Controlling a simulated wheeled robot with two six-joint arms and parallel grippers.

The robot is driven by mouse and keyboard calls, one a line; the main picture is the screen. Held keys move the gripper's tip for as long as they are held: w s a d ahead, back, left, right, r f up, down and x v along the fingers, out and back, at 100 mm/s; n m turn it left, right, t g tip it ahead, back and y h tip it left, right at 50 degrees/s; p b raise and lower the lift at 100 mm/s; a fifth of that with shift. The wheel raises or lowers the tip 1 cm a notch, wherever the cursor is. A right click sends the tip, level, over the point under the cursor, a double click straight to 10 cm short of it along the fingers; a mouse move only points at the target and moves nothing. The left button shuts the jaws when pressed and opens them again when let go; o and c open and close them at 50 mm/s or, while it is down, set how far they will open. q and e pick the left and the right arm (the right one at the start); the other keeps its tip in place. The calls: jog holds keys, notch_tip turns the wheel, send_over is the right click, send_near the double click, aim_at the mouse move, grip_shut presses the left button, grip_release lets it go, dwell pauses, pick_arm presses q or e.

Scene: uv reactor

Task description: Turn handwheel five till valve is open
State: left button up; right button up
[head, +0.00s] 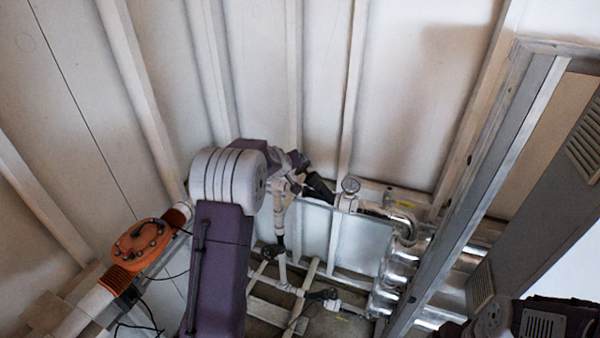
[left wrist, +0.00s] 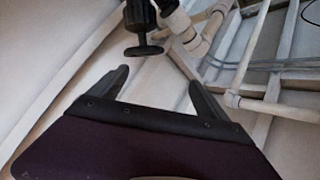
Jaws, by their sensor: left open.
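A black handwheel (left wrist: 143,50) on a dark valve stem is at the top middle of the left wrist view, joined to a beige pipe fitting. No number on it can be read. My left gripper (left wrist: 157,92) is open and empty, with its two dark fingers apart. The wheel appears ahead of the gap between the fingers, and the fingers do not hold it. In the head view, my purple arm reaches to the beige piping (head: 281,205), where gripper and valve parts are hard to tell apart. My right gripper is not in view.
Other dark valve handles sit lower on the piping, at centre (head: 270,252) and lower right (head: 322,295). An orange flanged fitting (head: 142,245) is at left. A ribbed wall stands behind.

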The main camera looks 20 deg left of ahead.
pick_arm(q)
jog(key=a+f+m+t+y+b, duration=0.3)
jog(key=a+m+b, duration=0.5)
jog(key=m, duration=0.2)
jog(key=m+t+h+b, duration=0.5)
jog(key=m+h+b, duration=0.55)
jog(key=m, duration=1.75)
send_near(302, 167)
jog(key=shift+w+d+f+y+b, duration=0.15)
jog(key=shift+w+y+b, duration=0.15)
jog(key=shift+w+b, duration=0.2)
jog(key=shift+w+d+f+y+b, duration=0.1)
jog(key=shift+w+f+y+b, duration=0.15)
jog(key=shift+w+b, duration=0.15)
jog(key=shift+r, duration=0.1)
jog(key=w+p, duration=0.1)
jog(key=w, duration=0.2)
jog(key=w+d+p, duration=0.1)
jog(key=w, duration=0.2)
jog(key=w+p, duration=0.1)
jog(key=w, duration=0.2)
jog(key=shift+d, duration=0.25)
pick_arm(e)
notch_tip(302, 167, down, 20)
pick_arm(q)
jog(key=shift+c, duration=0.4)
